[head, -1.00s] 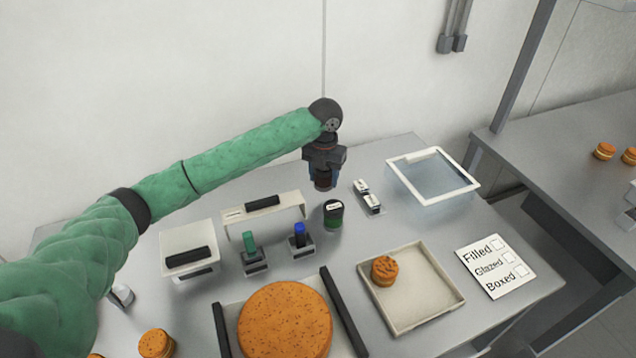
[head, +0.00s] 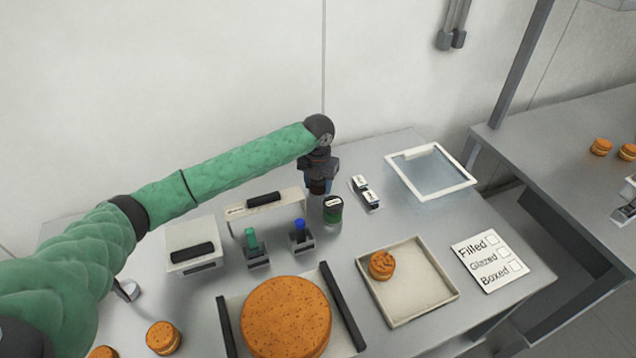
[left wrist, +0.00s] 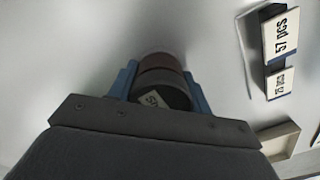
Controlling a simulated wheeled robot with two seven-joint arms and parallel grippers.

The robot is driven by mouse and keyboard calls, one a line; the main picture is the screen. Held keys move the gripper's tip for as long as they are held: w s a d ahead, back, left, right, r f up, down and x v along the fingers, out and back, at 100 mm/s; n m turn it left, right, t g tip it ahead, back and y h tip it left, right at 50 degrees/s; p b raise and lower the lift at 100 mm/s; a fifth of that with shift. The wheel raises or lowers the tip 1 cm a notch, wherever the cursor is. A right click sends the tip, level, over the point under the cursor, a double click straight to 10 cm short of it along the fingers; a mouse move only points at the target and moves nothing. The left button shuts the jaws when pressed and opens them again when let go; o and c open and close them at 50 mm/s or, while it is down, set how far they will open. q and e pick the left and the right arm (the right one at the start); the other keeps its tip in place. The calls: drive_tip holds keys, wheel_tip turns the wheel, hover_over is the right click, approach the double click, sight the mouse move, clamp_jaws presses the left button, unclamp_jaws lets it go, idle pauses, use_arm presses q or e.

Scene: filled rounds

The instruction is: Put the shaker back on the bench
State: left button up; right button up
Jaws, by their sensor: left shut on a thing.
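My left gripper (head: 318,180) is shut on the shaker (head: 317,188), which looks dark with a brown band. In the left wrist view the shaker (left wrist: 161,78) sits between the blue fingers, with a small pale label on its dark part. The gripper points down over the back of the grey bench (head: 408,220), with the shaker low at the bench top. I cannot tell whether its base touches the bench. My right gripper is not in view.
A dark jar with a green band (head: 333,209) stands just in front of the held shaker. Small labelled blocks (head: 366,194) are to its right, then a white-framed tray (head: 462,183). A white stand (head: 235,213) is to its left. A beige tray (head: 430,290) is nearer.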

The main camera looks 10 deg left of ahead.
use_arm(q)
drive_tip(key=o, duration=1)
drive_tip(key=shift+f, duration=0.1)
drive_tip(key=shift+o, duration=0.2)
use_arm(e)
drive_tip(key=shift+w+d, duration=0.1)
use_arm(q)
drive_tip(key=shift+r, duration=0.35)
wheel_tip(320, 180, up, 10)
drive_tip(key=b, duration=0.4)
drive_tip(key=shift+b, duration=0.35)
drive_tip(key=shift+r, duration=0.8)
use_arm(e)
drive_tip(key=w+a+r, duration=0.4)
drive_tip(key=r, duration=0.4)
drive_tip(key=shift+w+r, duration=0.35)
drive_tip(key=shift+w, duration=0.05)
